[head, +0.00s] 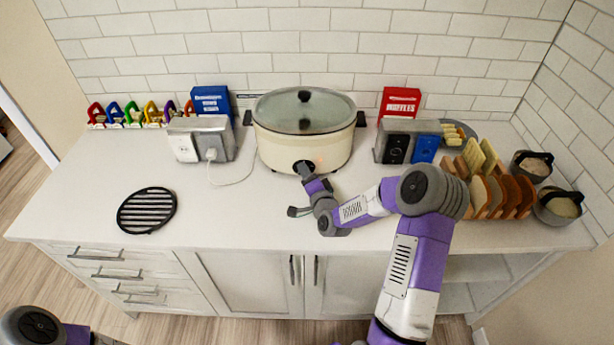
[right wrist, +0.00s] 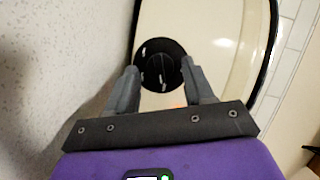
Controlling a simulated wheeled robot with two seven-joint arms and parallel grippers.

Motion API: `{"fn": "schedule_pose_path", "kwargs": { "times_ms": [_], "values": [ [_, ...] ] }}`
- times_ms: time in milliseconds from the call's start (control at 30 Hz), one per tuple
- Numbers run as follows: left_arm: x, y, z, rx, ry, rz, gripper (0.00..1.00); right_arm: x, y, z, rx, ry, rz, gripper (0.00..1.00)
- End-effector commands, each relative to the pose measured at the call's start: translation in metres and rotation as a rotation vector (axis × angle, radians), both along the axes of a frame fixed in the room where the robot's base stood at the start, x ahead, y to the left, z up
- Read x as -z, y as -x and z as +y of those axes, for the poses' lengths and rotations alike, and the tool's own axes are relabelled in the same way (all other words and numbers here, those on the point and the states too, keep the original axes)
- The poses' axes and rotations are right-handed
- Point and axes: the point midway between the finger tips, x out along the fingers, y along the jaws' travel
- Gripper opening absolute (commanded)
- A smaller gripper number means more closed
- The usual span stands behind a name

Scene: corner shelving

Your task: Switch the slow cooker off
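The slow cooker (head: 330,146) is cream with a glass lid and stands at the back middle of the counter. Its round black dial (right wrist: 160,64) is on the front, with white marks. A small orange-red glow shows just by the dial. My right gripper (head: 303,172) is at the front of the cooker, pointing at the dial. In the right wrist view its two fingers (right wrist: 160,76) are apart, one at each side of the dial; whether they touch it is unclear. Only part of my left arm shows at the lower left; its gripper is out of view.
A grey outlet box (head: 215,139) with a plugged cord stands left of the cooker, another box (head: 407,135) right. Bread slices (head: 490,195) and bowls (head: 555,208) fill the right end. A black trivet (head: 147,210) lies front left; the counter between is clear.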

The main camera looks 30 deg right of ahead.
Motion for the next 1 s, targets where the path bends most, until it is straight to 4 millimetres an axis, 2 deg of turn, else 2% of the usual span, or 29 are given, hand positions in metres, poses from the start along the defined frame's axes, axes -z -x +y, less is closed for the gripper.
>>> {"fn": "schedule_pose_path", "kwargs": {
  "times_ms": [33,300,667,1000],
  "values": [
    [0.0000,0.0000,0.0000,0.000,0.000,0.000,0.43,0.0000,0.0001,-0.0001,0.000,0.000,0.000,0.44],
    [0.0000,0.0000,0.0000,0.000,0.000,0.000,0.43,0.0001,0.0004,-0.0002,0.000,0.000,0.000,0.03],
    [0.0018,0.0001,0.0000,0.000,0.000,0.000,0.43,-0.0011,0.0000,0.0004,-0.001,0.056,0.032,0.03],
    [0.0068,0.0001,0.0000,0.000,0.000,0.000,0.43,-0.0043,-0.0015,0.0034,-0.003,0.270,0.162,0.03]
  ]
}}
